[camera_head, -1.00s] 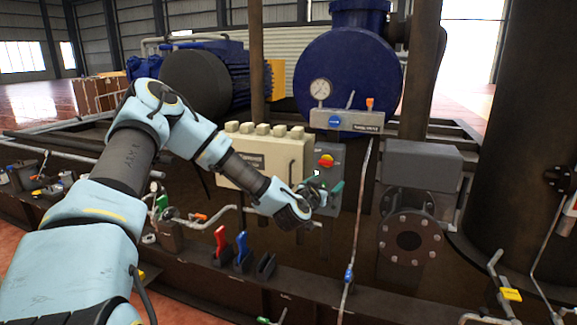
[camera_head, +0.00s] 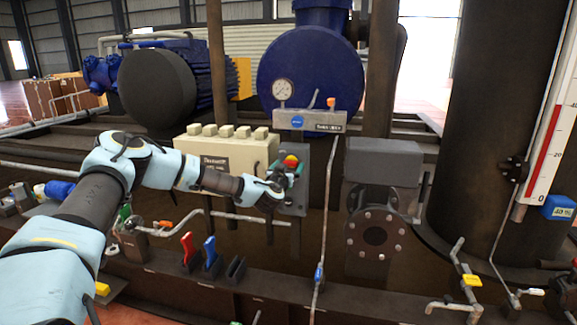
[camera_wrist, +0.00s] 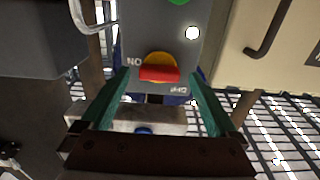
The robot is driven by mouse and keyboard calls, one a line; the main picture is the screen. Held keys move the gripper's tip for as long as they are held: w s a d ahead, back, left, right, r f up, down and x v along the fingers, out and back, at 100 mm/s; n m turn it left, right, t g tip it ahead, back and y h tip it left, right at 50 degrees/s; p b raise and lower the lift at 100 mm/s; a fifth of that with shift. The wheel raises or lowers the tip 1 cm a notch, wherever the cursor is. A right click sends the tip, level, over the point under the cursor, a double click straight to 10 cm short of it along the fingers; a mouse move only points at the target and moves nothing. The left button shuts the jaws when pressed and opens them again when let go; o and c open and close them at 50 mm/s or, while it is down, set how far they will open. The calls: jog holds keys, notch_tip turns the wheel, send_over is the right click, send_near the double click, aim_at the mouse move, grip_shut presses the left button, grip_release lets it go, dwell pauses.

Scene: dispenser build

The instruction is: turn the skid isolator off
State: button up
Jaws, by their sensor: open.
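The skid isolator is a grey box (camera_head: 297,190) right of a cream panel. Its red handle on a yellow disc (camera_head: 291,161) shows just above my gripper (camera_head: 284,176). In the wrist view, the red handle (camera_wrist: 159,74) lies level across the yellow disc (camera_wrist: 158,59), with upside-down lettering reading ON at its left and probably OFF below right. My gripper (camera_wrist: 158,80) is open, with one green finger on each side of the handle. I see gaps between the fingers and the handle; contact does not show.
The cream panel (camera_head: 228,158) stands close on the left. A grey flanged block (camera_head: 383,162) stands to the right. A thin vertical pipe (camera_head: 327,200) runs just right of the isolator. Red and blue levers (camera_head: 210,252) stand below.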

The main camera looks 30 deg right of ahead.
jog(key=shift+d, duration=0.1)
jog(key=shift+c, duration=0.2)
jog(key=c, duration=1.3)
